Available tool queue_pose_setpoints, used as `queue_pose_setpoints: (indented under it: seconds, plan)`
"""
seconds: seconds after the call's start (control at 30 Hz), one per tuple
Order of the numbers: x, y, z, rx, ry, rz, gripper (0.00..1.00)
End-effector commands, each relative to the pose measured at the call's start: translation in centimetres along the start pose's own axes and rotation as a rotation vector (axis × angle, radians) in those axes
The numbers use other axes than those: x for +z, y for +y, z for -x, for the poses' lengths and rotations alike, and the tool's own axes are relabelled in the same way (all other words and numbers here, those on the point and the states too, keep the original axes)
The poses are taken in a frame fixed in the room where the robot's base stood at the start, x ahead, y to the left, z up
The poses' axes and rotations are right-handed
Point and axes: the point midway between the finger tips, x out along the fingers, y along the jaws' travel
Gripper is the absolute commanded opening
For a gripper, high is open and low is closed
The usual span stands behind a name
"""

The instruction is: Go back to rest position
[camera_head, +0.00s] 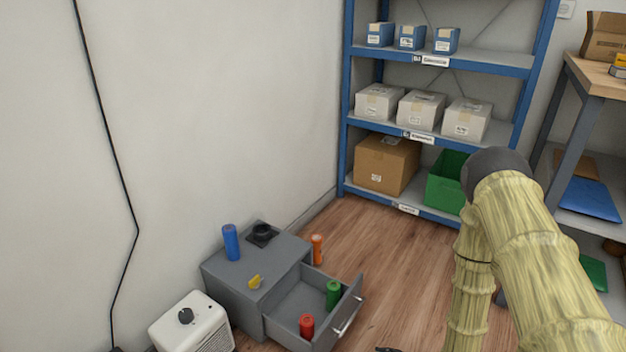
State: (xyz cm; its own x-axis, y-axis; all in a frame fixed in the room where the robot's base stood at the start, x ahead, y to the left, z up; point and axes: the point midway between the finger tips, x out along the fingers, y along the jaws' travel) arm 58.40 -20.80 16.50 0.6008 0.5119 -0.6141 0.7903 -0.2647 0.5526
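My arm (530,240) rises from the lower right, bends at a dark joint, and runs down out of the bottom edge. A small dark piece at the bottom edge, left of the arm, may be a tip of my gripper (387,349). The rest of the gripper is outside the picture, so its opening and anything in it are hidden. A grey cabinet (235,275) stands on the floor with its drawer (290,312) pulled out. A red cylinder (307,326) and a green cylinder (333,294) stand in the drawer.
A blue cylinder (231,242), a yellow piece (255,281) and a black round fitting (262,232) are on the cabinet. An orange cylinder (317,249) is behind the drawer. A white heater-like box (191,325), blue shelving (345,120) and a workbench (590,75) surround open floor.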

Motion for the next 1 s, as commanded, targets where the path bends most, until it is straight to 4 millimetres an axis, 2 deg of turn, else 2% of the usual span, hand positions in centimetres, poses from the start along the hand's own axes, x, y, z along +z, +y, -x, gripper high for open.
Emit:
queue_pose_setpoints:
  seconds: [0.17, 0.3, 0.5, 0.8, 1.0]
  plan:
    - [-0.2, -5.7, 3.4, -0.09, -0.239, -0.421, 0.33]
    - [-0.5, -10.4, 7.1, -0.119, -0.45, -0.745, 0.33]
    - [-1.3, -15.4, 12.3, -0.103, -0.703, -1.081, 0.33]
    - [-3.1, -20.2, 19.1, -0.026, -0.992, -1.405, 0.33]
    - [-4.5, -18.8, 20.6, -0.02, -0.996, -1.413, 0.33]
